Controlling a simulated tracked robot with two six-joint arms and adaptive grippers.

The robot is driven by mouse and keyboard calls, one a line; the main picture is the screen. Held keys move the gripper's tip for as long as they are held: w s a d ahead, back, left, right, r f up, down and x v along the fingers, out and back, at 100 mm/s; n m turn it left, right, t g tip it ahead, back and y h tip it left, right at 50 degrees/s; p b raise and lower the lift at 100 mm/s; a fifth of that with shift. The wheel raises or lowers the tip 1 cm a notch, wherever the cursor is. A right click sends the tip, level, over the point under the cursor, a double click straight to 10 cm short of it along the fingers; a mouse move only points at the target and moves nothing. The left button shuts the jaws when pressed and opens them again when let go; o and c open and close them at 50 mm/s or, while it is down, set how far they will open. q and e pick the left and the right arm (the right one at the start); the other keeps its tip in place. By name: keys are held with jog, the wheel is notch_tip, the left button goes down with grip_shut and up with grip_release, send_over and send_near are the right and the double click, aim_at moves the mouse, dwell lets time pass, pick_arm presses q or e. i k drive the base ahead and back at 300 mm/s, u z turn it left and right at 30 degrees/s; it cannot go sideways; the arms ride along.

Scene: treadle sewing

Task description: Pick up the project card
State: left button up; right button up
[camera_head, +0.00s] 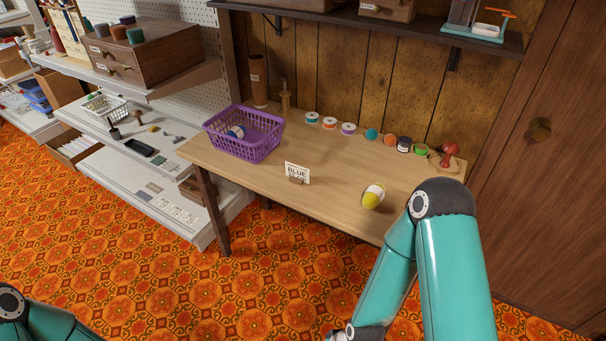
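A small white card (298,171) with dark lettering that reads "BLUE" on its top line stands upright in a small brown holder (296,181) on the wooden table (330,160). It is near the table's front edge, left of the middle. Its lower line of text is too small to read. My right arm's teal links rise at the lower right, over the table's front right corner, and its gripper is not in view. Part of my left arm shows in the bottom left corner, away from the table, with its gripper out of view. Neither arm touches the card.
A purple basket (243,144) holding a blue spool (236,132) stands left of the card. A yellow spool (373,197) lies to its right. Several spools line the table's back edge, with a red-knobbed object (449,151) at the right. The tabletop around the card is clear.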

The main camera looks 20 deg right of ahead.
aim_at(299, 175)
jog(key=i, duration=0.95)
jog(key=u, duration=0.05)
